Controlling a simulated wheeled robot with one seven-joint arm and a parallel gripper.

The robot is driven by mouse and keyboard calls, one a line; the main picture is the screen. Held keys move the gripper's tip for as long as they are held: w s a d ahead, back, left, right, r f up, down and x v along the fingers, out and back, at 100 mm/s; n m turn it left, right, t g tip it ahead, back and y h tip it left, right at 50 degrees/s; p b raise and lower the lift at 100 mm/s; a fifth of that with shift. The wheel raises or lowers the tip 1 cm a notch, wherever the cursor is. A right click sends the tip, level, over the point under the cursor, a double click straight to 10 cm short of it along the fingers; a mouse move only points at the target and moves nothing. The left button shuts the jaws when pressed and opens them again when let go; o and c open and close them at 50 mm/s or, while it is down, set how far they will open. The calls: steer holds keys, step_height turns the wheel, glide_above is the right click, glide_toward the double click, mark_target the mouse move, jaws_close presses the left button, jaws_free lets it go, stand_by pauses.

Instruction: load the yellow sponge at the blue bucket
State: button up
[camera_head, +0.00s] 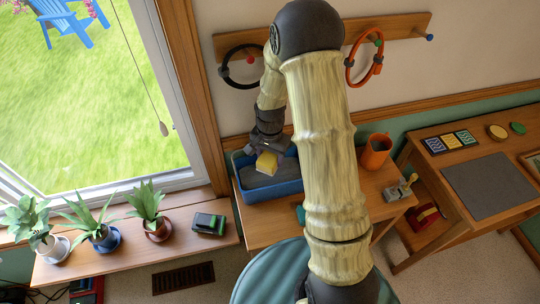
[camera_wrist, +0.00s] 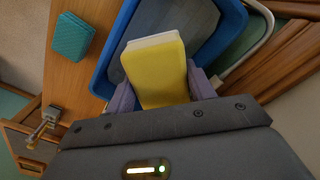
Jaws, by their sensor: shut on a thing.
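The yellow sponge (camera_wrist: 157,72) has a pale layer along one edge. My gripper (camera_wrist: 158,90) is shut on it, one finger on each side. In the head view the sponge (camera_head: 266,164) shows below my gripper (camera_head: 268,150), over the blue bucket (camera_head: 275,192). The bucket is a wide, low, open blue container with a grey inside, standing on a wooden table. In the wrist view the bucket's blue rim (camera_wrist: 103,62) runs around behind the sponge. I cannot tell how far the sponge is above the bucket's bottom. My arm hides part of the bucket's right side in the head view.
A teal block (camera_wrist: 72,35) lies on the table beside the bucket. An orange cup (camera_head: 376,152) and a small metal-and-wood item (camera_head: 400,188) stand to the right. Cable loops hang on the wall rack.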

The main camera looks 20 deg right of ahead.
steer(key=shift+w+d, duration=0.1)
steer(key=shift+d, duration=0.05)
steer(key=shift+s, duration=0.4)
steer(key=shift+s+d, duration=0.1)
steer(key=shift+s, duration=0.05)
steer(key=shift+d+f, duration=0.15)
steer(key=shift+f, duration=0.05)
steer(key=shift+f+b, duration=2.35)
steer(key=shift+f, duration=0.4)
steer(key=shift+f, duration=0.55)
